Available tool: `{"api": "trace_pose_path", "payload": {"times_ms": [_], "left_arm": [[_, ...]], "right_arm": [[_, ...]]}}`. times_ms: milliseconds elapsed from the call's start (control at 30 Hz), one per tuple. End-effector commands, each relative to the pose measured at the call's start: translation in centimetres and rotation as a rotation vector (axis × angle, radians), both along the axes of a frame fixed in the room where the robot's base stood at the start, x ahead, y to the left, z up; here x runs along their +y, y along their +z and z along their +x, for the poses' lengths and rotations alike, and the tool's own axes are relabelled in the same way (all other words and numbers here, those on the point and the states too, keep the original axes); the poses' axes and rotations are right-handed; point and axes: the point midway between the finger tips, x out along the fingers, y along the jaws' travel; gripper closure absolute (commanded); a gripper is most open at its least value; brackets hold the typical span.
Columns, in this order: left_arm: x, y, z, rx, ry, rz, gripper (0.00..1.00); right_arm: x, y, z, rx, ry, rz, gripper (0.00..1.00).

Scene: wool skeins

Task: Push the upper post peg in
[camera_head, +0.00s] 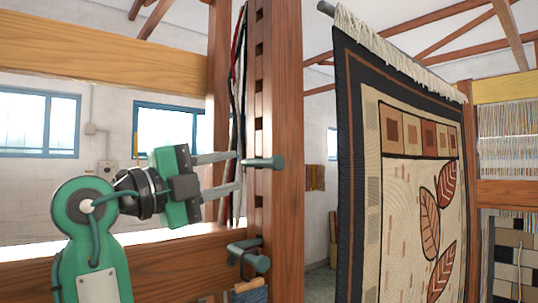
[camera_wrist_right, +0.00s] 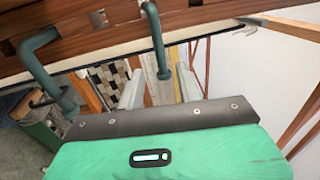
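The upper post peg (camera_head: 263,163) is a dark teal rod crossing the upright wooden post (camera_head: 286,110). In the right wrist view a hooked teal peg (camera_wrist_right: 152,30), which looks like the upper one, has its bent end in front of the gap between the fingers. My right gripper (camera_head: 239,171) points right, with two grey fingers apart and empty. Its fingertips are close to the upper peg's left end; I cannot tell whether they touch. It shows also in the right wrist view (camera_wrist_right: 160,88). The lower peg (camera_head: 250,256) sits further down the post. My left gripper is not in view.
A patterned rug (camera_head: 400,180) hangs from a rod to the right of the post. Dark, red and white strands (camera_head: 238,80) hang beside the post, behind the fingers. Wooden beams (camera_head: 100,52) run left from the post, above and below my arm.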

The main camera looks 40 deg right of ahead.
Motion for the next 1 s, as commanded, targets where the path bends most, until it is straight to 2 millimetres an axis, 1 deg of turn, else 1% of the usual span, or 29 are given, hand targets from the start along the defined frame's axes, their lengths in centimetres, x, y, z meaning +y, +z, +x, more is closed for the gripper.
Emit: {"api": "trace_pose_path", "payload": {"times_ms": [33, 200, 300, 433, 633, 933, 1000], "left_arm": [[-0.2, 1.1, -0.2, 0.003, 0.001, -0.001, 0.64], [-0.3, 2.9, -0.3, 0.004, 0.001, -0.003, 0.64], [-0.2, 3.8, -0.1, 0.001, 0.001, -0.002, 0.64], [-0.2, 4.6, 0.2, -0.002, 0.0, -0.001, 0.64], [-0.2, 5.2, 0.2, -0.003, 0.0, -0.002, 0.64], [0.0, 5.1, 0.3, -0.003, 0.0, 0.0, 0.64], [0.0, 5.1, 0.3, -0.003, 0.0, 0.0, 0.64]], "right_arm": [[-1.1, 0.7, 0.1, 0.001, -0.001, 0.004, 0.64], [-4.8, 1.5, 0.3, 0.001, -0.002, 0.001, 0.64], [-6.7, 1.8, 0.5, 0.002, 0.0, 0.001, 0.64], [-8.5, 2.1, 0.7, 0.002, 0.0, 0.0, 0.64], [-9.9, 2.1, 0.8, 0.002, 0.001, 0.0, 0.64], [-10.1, 2.0, 0.8, 0.001, 0.001, 0.0, 0.64], [-10.0, 2.0, 0.8, 0.001, 0.001, 0.0, 0.78]]}}
